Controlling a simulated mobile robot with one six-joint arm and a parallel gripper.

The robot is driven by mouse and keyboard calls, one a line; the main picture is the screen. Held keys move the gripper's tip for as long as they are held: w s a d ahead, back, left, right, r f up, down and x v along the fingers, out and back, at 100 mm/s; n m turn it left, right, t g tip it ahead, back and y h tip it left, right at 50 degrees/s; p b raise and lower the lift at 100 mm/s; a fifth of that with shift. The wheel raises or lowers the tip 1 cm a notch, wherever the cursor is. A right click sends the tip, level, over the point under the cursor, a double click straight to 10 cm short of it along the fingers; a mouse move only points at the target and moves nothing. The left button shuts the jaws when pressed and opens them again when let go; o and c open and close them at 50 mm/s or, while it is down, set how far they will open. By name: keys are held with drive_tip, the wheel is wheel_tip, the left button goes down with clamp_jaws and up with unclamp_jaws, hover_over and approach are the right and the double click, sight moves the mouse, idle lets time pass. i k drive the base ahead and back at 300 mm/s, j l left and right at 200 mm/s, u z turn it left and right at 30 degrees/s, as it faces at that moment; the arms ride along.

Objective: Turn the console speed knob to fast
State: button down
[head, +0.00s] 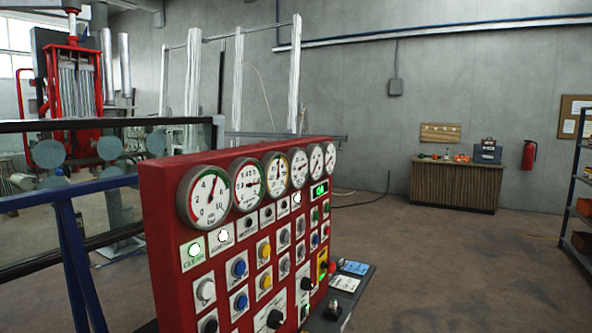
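A red console (160,240) stands at the centre left, seen at an angle. Its top carries a row of round dial gauges (203,197). My gripper is not in view.
A dark shelf (353,288) juts from the console's right side. A blue frame (75,250) stands at left, with a red machine (75,90) behind. A wooden cabinet (455,187) is at the far wall, and a rack (580,200) at right. Floor right of the console is clear.

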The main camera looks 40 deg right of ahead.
sight(306, 284)
drive_tip(key=z, duration=1.25)
drive_tip(key=i+l, duration=0.15)
drive_tip(key=i, duration=0.45)
drive_tip(key=i+l+u, duration=0.1)
drive_tip(key=i, duration=0.5)
